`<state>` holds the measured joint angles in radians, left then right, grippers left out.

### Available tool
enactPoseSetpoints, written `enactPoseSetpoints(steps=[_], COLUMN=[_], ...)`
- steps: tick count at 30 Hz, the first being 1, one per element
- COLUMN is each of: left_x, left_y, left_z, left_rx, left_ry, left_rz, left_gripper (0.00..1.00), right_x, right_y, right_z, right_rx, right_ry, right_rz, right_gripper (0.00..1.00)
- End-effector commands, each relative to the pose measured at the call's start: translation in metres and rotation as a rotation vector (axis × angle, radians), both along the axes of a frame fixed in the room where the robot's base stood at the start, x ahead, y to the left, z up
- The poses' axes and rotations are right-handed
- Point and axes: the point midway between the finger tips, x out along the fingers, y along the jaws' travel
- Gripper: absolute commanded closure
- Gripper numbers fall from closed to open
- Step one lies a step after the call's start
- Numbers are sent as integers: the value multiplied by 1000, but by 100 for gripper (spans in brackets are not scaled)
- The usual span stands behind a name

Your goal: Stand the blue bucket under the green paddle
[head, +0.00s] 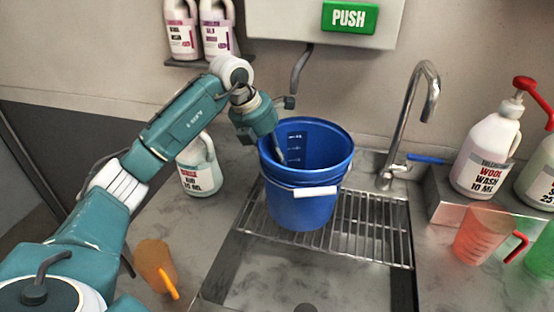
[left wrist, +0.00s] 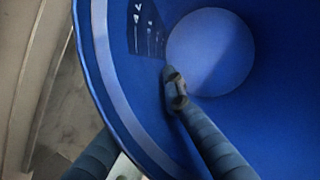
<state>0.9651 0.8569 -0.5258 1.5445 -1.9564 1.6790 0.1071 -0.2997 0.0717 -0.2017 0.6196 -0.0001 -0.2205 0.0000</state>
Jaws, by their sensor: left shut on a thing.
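The blue bucket (head: 303,205) is upright over the metal grate, with its white-gripped handle hanging at the front. I cannot tell for sure whether its base touches the grate. My left gripper (head: 273,150) is shut on the left side of its rim. In the left wrist view my gripper (left wrist: 138,122) has one finger inside the bucket (left wrist: 270,60) and one outside its wall. The green paddle (head: 350,17), marked PUSH, is on the wall box above and behind the bucket. My right gripper is not in view.
The grate (head: 375,235) spans the sink. A curved tap (head: 409,105) stands right of the bucket. A white jug (head: 199,178) stands left behind my arm. An orange cup (head: 156,262) is at front left. Wool wash bottle (head: 486,155) and red jug (head: 482,236) are at right.

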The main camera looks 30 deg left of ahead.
Motion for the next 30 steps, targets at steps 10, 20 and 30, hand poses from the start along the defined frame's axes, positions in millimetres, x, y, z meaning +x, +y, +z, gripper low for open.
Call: enactPoseSetpoints(steps=[10,20,30], left_x=[0,-1,-1], left_y=[-1,0,0], left_z=[-19,-23,-17], left_rx=[-2,0,-1], left_ry=[-5,-1,-2], left_rz=[-1,0,0], left_gripper=[100,73,73], right_x=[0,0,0], right_y=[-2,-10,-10], right_z=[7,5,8], right_rx=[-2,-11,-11], right_ry=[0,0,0], right_rz=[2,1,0], right_gripper=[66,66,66])
